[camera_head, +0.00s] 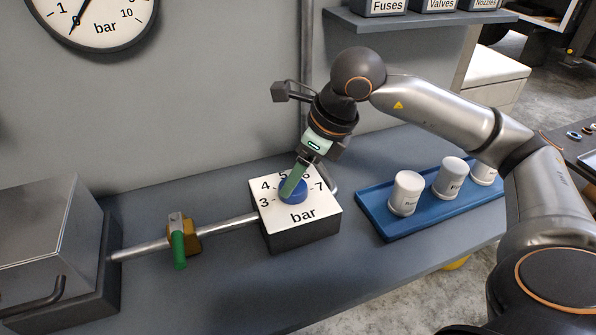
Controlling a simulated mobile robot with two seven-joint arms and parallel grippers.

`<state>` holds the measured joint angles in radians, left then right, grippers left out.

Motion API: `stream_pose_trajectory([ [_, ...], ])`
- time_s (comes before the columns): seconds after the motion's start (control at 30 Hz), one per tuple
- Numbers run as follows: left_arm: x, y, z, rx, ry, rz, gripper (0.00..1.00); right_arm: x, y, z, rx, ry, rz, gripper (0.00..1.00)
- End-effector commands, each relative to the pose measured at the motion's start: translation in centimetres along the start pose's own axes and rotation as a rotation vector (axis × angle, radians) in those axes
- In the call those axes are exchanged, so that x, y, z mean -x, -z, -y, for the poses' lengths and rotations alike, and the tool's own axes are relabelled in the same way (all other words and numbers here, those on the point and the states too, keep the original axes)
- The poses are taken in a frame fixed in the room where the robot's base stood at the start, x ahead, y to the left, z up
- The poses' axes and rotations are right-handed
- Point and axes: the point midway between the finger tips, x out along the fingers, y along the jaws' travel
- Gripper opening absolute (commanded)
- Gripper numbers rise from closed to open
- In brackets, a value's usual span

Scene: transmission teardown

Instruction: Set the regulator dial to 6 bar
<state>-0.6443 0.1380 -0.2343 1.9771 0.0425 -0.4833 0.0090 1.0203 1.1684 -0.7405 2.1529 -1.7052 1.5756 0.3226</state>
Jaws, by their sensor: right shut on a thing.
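The regulator (303,238) is a dark box with a white top face marked 3, 4, 5, 6, 7 and "bar". Its round blue dial (296,196) sits in the middle of that face. My right gripper (292,186) reaches down from above and is shut on the blue dial. The gripper covers part of the dial and part of the 6, so the dial's pointer setting cannot be read. A wall gauge (92,18) marked "bar" is cut off at the top left; its needle points to the lower left, near 0. My left gripper does not show.
A pipe (230,226) joins the regulator to a grey metal box (45,245) at left, with a brass valve with a green handle (179,250) on it. A blue tray (434,214) with white labelled cups stands at right. A shelf (420,20) with bins hangs above.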

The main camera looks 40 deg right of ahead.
Motion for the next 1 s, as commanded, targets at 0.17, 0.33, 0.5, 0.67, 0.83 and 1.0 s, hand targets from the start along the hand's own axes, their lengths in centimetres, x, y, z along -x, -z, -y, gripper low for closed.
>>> stream_pose_trajectory([
  [0.17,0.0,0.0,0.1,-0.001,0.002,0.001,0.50,0.1,-0.1,0.1,0.000,0.001,0.004,0.81],
  [0.33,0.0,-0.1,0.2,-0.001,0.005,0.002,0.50,0.1,-0.1,0.0,0.000,0.001,0.002,1.00],
  [0.5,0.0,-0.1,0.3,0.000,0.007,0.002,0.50,0.0,0.0,0.0,0.001,0.000,0.001,1.00],
  [0.67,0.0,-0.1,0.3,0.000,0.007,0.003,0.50,0.7,-0.1,0.1,0.001,0.002,0.003,1.00],
  [0.83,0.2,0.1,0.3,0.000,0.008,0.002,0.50,3.5,-0.2,0.1,0.001,0.003,0.007,1.00],
  [1.0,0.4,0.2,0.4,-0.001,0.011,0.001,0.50,7.4,-0.2,0.1,0.001,0.003,0.007,1.00],
])
